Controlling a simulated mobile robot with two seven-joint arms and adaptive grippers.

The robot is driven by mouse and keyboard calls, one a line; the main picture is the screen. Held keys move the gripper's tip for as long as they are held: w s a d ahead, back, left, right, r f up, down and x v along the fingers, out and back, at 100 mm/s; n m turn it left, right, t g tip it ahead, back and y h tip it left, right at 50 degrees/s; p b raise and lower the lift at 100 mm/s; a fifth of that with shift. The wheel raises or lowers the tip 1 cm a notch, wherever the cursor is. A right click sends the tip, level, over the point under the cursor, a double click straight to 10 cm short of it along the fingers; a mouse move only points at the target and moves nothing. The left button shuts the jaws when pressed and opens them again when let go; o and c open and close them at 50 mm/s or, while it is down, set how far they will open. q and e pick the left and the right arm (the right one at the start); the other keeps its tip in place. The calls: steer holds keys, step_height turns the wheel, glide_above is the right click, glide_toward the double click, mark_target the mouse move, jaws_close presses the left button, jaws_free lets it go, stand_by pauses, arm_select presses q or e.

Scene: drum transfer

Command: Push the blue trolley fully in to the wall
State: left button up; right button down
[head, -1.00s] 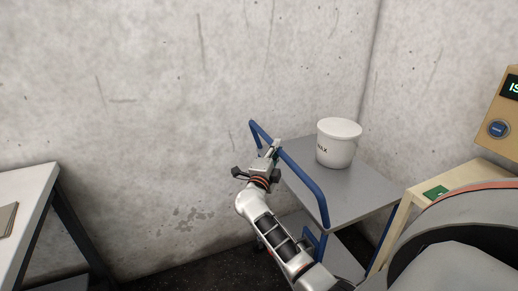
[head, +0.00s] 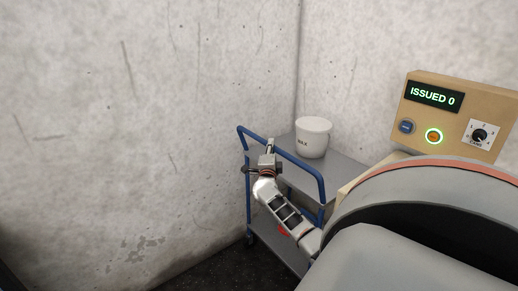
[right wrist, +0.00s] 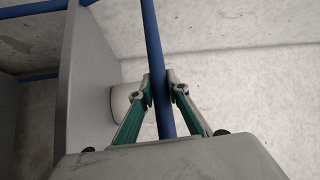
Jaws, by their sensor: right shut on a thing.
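The blue trolley (head: 322,188) stands near the corner of the concrete walls, with a blue tube handle and a grey top shelf. A white tub (head: 313,138) with dark lettering stands upright on its top shelf. My right gripper (head: 270,148) is shut on the trolley's blue handle; in the right wrist view its two fingertips (right wrist: 162,88) close on the blue bar (right wrist: 155,50) from both sides. The trolley's lower shelf shows beneath, partly hidden by my right arm. Whether the far end touches the wall is hidden. My left gripper is out of view.
A beige control box (head: 458,112) with a green "ISSUED 0" display, a blue button, a lit orange button and a dial stands at the right. A large grey rounded body with an orange rim fills the lower right. Dark floor (head: 205,275) is clear at the trolley's left.

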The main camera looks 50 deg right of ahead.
steer(key=d, duration=0.3)
steer(key=shift+s, duration=0.4)
steer(key=shift+r, duration=0.1)
steer(key=c, duration=1.9)
jaws_free()
steer(key=shift+d, duration=0.1)
steer(key=shift+s+a+f, duration=0.2)
steer(key=shift+a+f, duration=0.1)
steer(key=shift+a, duration=0.35)
steer(key=v, duration=1)
steer(key=shift+s+a+r, duration=0.1)
steer(key=shift+s+a, duration=0.15)
steer(key=shift+s, duration=0.05)
